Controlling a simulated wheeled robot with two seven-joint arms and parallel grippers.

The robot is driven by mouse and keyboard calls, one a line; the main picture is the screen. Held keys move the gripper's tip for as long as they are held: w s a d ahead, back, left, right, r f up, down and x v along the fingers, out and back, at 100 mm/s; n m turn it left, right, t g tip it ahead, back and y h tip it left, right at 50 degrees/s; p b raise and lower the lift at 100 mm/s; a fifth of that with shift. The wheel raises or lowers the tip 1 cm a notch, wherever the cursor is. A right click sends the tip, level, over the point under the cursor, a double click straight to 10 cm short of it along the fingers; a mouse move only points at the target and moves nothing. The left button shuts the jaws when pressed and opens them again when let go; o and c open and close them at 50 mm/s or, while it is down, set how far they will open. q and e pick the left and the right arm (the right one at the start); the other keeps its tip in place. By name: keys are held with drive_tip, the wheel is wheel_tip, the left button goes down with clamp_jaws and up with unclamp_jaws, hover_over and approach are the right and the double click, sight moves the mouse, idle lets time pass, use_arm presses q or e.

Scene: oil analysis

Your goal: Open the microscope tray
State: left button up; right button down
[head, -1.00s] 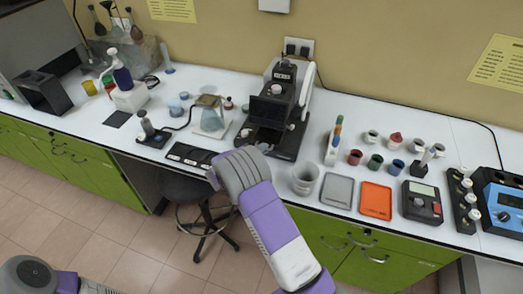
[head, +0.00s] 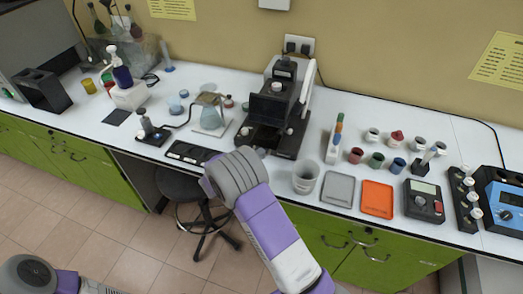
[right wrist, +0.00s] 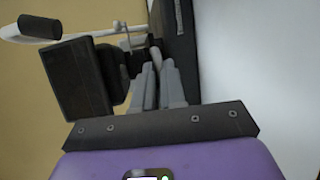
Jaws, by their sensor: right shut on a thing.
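The black microscope (head: 290,98) stands on the white bench against the wall. Its tray (head: 260,138) is low at the front, under the dark screen; how far out it is cannot be told. My right gripper (head: 262,152) is at the front of the microscope, its fingers mostly hidden behind my wrist. In the right wrist view its fingers (right wrist: 158,72) are close together, shut on a small part at the tray, with the screen (right wrist: 82,80) on the left. My left gripper is out of view.
A clear beaker (head: 306,177), a grey tray (head: 338,189) and an orange tray (head: 377,199) lie right of my right arm. A flask (head: 211,117) and a black slide holder (head: 190,153) are to the left. A stool (head: 190,187) stands below the bench edge.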

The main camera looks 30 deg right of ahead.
drive_tip(key=s+a, duration=0.2)
drive_tip(key=s+a+b, duration=0.1)
drive_tip(key=s+a, duration=0.1)
drive_tip(key=a, duration=0.1)
drive_tip(key=shift+s+a, duration=0.3)
drive_tip(key=shift+s, duration=0.1)
drive_tip(key=c, duration=1.2)
unclamp_jaws()
drive_tip(key=v, duration=0.7)
drive_tip(key=shift+a, duration=0.2)
drive_tip(key=shift+s, duration=0.1)
